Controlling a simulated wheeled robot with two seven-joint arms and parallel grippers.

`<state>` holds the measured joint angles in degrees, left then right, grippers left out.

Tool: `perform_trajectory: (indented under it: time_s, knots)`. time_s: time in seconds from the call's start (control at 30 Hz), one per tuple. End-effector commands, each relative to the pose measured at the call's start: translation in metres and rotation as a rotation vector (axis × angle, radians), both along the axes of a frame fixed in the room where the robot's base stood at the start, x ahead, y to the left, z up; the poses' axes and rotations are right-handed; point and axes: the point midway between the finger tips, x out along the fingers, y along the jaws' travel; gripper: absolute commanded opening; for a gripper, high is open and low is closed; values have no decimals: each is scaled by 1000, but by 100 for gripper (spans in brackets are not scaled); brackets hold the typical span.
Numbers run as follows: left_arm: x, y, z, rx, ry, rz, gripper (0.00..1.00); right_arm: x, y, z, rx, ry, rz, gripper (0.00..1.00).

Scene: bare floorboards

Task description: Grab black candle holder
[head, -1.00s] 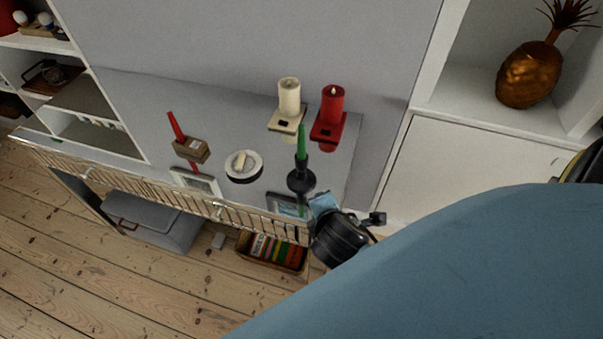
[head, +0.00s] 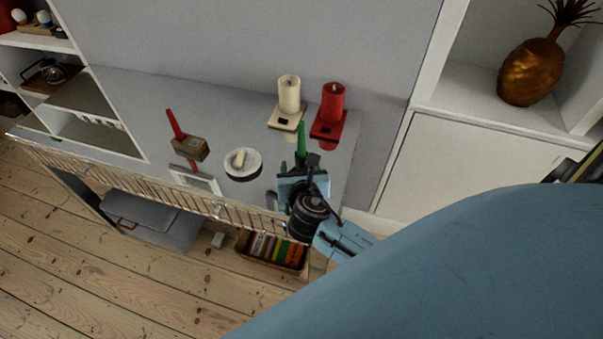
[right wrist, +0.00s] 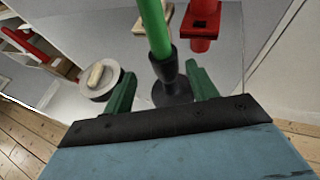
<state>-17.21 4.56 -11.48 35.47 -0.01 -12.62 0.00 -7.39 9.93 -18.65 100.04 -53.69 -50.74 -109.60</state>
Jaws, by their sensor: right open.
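The black candle holder (right wrist: 172,88) stands upright with a green candle (right wrist: 153,25) in it. In the right wrist view it is between the two green fingers of my right gripper (right wrist: 160,92), which is open. The holder's round base rests on the grey tabletop, a little beyond the fingers. In the head view the green candle (head: 301,138) shows, but my right gripper (head: 303,176) and wrist cover most of the holder. I cannot tell whether a finger touches it. My left gripper does not show.
A cream candle (head: 289,93) and a red candle (head: 332,99) stand on holders behind. A white dish (head: 243,164) sits to the left, with a wooden block holder (head: 190,149) farther left. A metal rail (head: 150,185) runs along the table's front.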

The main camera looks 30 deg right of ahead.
Motion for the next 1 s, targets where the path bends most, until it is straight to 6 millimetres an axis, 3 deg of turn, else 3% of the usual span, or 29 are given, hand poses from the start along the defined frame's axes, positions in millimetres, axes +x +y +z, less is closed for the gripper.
perform_trajectory:
  time_s: [0.5,0.77,1.0]
  knots:
    - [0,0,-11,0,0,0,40,42,-30,-24,2,-1,-1,58]
    - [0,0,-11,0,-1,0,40,44,-31,-25,3,1,0,58]
    - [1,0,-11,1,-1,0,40,44,-31,-25,3,1,0,29]
